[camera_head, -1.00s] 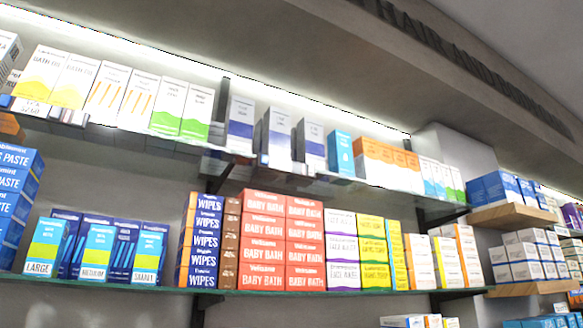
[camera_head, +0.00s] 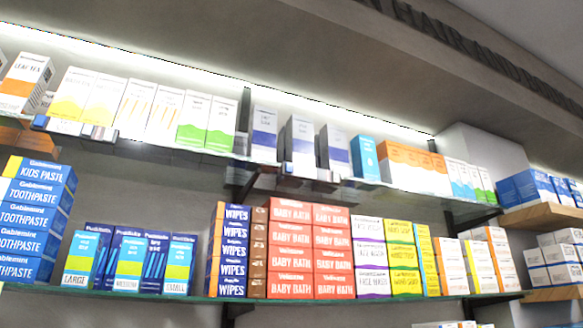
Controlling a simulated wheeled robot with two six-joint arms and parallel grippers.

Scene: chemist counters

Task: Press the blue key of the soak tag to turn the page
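Neither of my grippers is in view.
The upper shelf holds white, yellow, green and orange cartons. Wooden shelves (camera_head: 545,215) stand at the right.

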